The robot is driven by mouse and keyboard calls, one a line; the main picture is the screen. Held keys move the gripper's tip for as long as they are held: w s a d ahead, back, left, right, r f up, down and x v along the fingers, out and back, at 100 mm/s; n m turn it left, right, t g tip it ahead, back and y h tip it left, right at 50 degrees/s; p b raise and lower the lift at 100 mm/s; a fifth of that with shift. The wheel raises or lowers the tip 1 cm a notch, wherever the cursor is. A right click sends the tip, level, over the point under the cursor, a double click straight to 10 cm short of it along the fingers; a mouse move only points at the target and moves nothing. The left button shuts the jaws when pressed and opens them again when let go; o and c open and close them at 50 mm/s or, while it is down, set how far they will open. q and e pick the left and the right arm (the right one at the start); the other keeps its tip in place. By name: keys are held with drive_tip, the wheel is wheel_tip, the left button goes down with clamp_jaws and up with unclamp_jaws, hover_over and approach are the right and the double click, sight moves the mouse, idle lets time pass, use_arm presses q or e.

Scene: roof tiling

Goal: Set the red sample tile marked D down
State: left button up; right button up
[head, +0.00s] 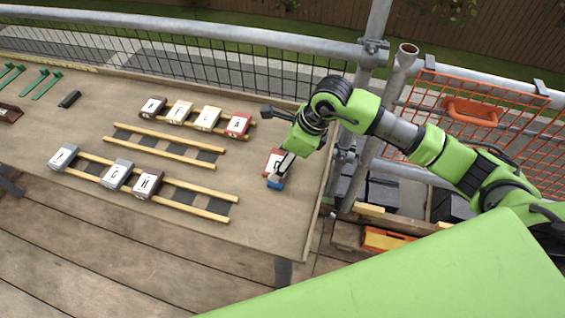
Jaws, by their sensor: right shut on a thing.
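A red tile with a white label (271,156) is at the right end of the table, partly hidden by my right gripper (281,170). The gripper is shut on it, from above. The letter on the label is too small and covered to read. The tile is at or just above the table top; I cannot tell if it touches. A small blue piece (276,183) shows at the gripper's near side. My left gripper is not in view.
The wooden table (270,225) holds a back rack with several tiles, including a red one (237,124), an empty middle rack (165,144), and a front rack with grey and brown tiles (148,185). Scaffold poles (398,75) and orange mesh stand at the right. Bare table surrounds the gripper.

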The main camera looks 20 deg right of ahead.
wheel_tip(320, 180, down, 3)
drive_tip(key=shift+w+d+p, duration=0.15)
drive_tip(key=shift+p, duration=0.7)
drive_tip(key=shift+f, duration=0.35)
drive_tip(key=shift+f, duration=0.15)
drive_tip(key=o, duration=1.2)
